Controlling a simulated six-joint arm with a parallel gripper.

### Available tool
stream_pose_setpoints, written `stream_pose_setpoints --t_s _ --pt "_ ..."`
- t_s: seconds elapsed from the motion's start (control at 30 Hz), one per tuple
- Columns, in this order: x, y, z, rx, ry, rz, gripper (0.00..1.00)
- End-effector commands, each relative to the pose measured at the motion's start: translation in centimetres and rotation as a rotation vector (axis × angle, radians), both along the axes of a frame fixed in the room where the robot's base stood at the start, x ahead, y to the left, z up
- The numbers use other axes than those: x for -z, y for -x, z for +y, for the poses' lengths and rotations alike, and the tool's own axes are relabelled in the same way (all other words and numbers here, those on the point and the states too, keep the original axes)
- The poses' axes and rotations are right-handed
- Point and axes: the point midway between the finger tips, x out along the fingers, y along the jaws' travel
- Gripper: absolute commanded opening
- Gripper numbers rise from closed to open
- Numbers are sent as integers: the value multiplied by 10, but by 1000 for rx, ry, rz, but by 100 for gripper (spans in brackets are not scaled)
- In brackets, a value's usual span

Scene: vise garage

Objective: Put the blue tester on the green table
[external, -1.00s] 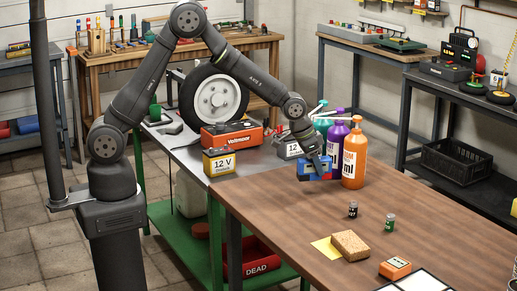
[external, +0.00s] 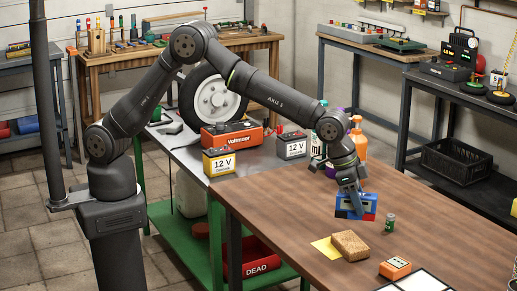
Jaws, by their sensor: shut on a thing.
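The blue tester (external: 370,206), with a red part at its lower edge, is held in my gripper (external: 352,194), which is shut on it. It is over the brown wooden table top (external: 290,215), near the small green battery; I cannot tell whether it touches the wood. The green table (external: 214,235) has green legs, a green lower shelf and a grey top (external: 184,150). It stands to the left of and behind the wooden table, away from my gripper.
On the grey top are a yellow 12 V battery (external: 219,162), a grey 12 V battery (external: 291,145) and an orange Veltmoor unit (external: 232,135). Bottles (external: 358,140) stand behind my wrist. A small green battery (external: 390,223), sponge (external: 350,245) and orange meter (external: 395,268) lie in front.

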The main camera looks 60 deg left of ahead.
Motion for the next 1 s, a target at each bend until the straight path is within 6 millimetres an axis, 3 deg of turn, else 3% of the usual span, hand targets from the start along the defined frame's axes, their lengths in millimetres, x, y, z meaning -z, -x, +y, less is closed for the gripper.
stream_pose_setpoints --t_s 0.2,0.43,0.63,0.9,1.0 --pt "32 -50 17 -5 -1 1 7" --pt "55 -88 29 -4 0 0 7" --pt "64 -95 31 -1 0 0 7" --pt "99 -95 31 -2 1 1 7" --pt "99 -95 31 -2 1 -2 7"
